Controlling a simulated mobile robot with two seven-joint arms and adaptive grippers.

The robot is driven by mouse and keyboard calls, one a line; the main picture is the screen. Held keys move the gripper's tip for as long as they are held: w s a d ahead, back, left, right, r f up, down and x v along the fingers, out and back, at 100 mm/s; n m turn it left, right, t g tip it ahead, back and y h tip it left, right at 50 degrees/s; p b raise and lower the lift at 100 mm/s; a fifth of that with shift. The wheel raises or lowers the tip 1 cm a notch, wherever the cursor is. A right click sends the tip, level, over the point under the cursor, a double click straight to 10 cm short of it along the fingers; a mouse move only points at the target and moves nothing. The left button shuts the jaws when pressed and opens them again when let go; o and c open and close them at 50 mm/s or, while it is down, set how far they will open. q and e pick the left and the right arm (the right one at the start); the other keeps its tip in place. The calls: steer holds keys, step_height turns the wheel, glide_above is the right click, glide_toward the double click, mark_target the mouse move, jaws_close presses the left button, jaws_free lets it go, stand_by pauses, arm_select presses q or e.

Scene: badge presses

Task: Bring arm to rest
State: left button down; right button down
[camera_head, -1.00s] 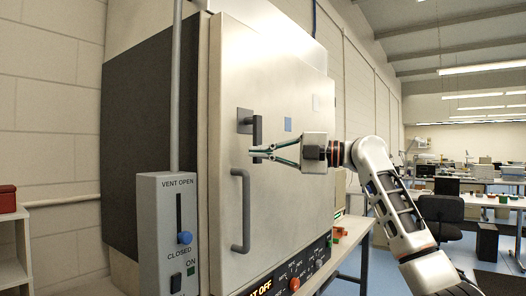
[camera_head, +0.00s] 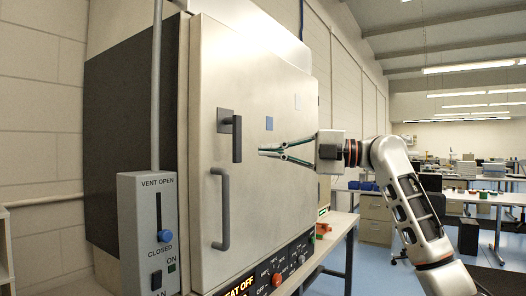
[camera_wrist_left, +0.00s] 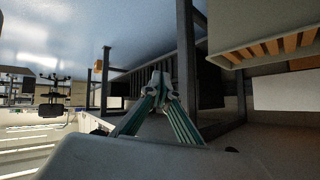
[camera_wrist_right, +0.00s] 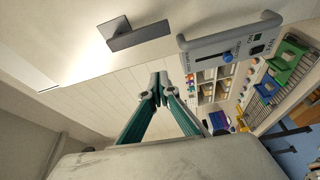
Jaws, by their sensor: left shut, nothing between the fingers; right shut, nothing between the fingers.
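My right gripper (camera_head: 262,151) is shut and empty, in front of the closed door of a large steel oven (camera_head: 265,85). In the head view its fingertips point left, a little right of the dark door latch (camera_head: 231,135) and above the vertical grey door handle (camera_head: 221,208). In the right wrist view the shut fingers (camera_wrist_right: 157,82) show with the latch (camera_wrist_right: 137,34) and handle (camera_wrist_right: 240,42) apart from them. My left gripper is outside the head view. In the left wrist view its fingers (camera_wrist_left: 160,80) are shut and empty, with table legs and floor beyond.
A vent control box (camera_head: 148,230) with a blue knob stands at the oven's left. A control panel (camera_head: 290,268) with a red knob runs below the door. A bench (camera_head: 340,222) stands to the right.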

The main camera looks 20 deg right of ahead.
stand_by(0.3)
